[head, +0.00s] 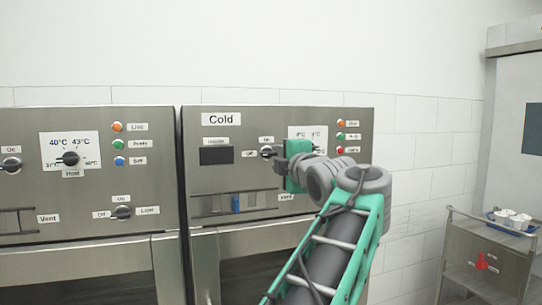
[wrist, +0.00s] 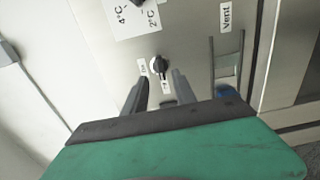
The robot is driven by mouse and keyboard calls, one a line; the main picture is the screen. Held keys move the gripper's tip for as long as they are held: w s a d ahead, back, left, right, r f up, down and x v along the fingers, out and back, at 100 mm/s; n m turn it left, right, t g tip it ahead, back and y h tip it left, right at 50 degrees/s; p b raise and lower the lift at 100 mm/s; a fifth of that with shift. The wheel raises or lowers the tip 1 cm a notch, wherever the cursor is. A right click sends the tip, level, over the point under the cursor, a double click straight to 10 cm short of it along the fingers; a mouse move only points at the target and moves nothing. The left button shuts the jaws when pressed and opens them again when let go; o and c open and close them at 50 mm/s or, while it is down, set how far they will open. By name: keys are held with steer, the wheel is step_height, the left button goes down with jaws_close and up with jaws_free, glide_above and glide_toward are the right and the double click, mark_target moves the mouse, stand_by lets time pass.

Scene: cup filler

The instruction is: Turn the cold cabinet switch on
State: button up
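The cold cabinet (head: 221,179) stands in the middle of the head view, marked "Cold". Its small black switch (wrist: 159,67) has On and Off labels; it also shows in the head view (head: 266,152), just left of my gripper. The switch handle seems to lie toward the Off label. My gripper (wrist: 159,77) is open, its two dark fingers apart with the switch showing between and beyond the tips. In the head view my gripper (head: 277,154) is right at the panel front. I cannot tell whether either finger touches the switch.
The temperature dial card (wrist: 132,17) is close to the switch; my gripper partly covers it in the head view. A vent with a blue slider (head: 236,204) is below. Another cabinet (head: 88,190) adjoins at left. A cart (head: 490,251) with cups is at right.

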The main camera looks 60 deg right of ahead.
mark_target(270, 155)
steer(key=p+x, duration=0.2)
steer(key=x, duration=0.4)
steer(key=shift+f, duration=0.1)
steer(key=shift+c, duration=0.5)
jaws_close()
